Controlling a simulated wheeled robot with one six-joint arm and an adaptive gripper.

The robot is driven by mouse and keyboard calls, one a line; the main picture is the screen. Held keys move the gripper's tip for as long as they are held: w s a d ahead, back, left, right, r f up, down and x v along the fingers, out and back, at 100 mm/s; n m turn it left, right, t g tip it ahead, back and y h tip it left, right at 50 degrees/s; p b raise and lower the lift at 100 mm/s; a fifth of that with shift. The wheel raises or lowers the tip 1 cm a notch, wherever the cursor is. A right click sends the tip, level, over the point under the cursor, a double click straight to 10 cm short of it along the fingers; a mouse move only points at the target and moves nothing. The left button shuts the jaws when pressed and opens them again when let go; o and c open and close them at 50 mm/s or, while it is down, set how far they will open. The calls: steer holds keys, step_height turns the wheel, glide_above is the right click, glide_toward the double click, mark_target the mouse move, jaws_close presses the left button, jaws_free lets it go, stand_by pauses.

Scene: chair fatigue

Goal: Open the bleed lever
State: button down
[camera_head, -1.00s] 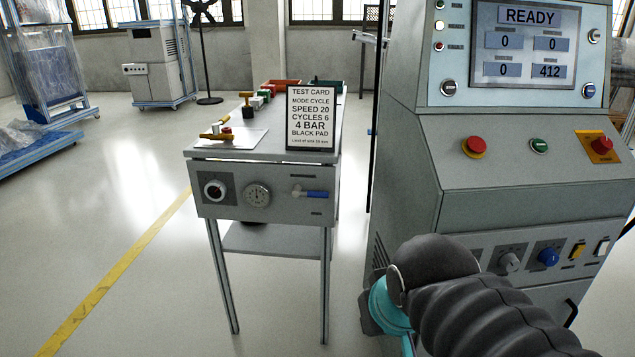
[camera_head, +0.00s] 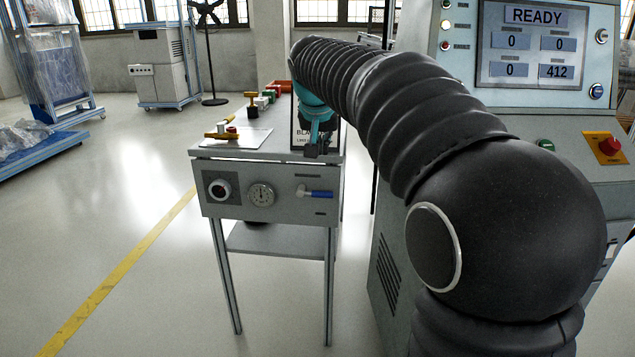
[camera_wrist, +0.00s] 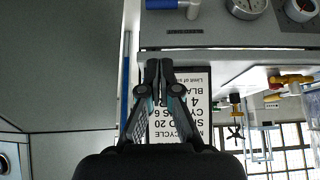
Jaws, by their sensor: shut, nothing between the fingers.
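The bleed lever (camera_head: 319,194) has a blue handle lying horizontal, pointing right from a metal fitting on the front panel (camera_head: 290,210) of the small bench. It also shows at the top edge of the wrist view (camera_wrist: 160,4), which is upside down. My gripper (camera_head: 317,152) is shut and empty, its fingers pointing down. In the head view it appears above the lever, in front of the test card. In the wrist view the fingertips (camera_wrist: 159,63) are apart from the lever. The exact depth gap is unclear.
A gauge (camera_head: 261,195) and a round black-and-white knob (camera_head: 219,189) sit left of the lever. The test card (camera_head: 298,128) stands on the bench top, partly hidden by my gripper. The grey control console (camera_head: 400,240) stands close on the right. Floor in front of the bench is clear.

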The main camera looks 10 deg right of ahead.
steer(key=shift+w, duration=0.45)
glide_above(324, 194)
steer(key=f, duration=0.7)
steer(key=shift+w+a+f, duration=0.1)
steer(key=shift+w+f, duration=0.2)
steer(key=shift+f, duration=0.1)
step_height(324, 194, down, 3)
steer(key=shift+s+f, duration=0.1)
steer(key=shift+f, duration=0.05)
steer(key=shift+s+a+f+b, duration=0.1)
steer(key=shift+f+b, duration=0.2)
steer(key=shift+f, duration=0.25)
steer(key=shift+f, duration=0.15)
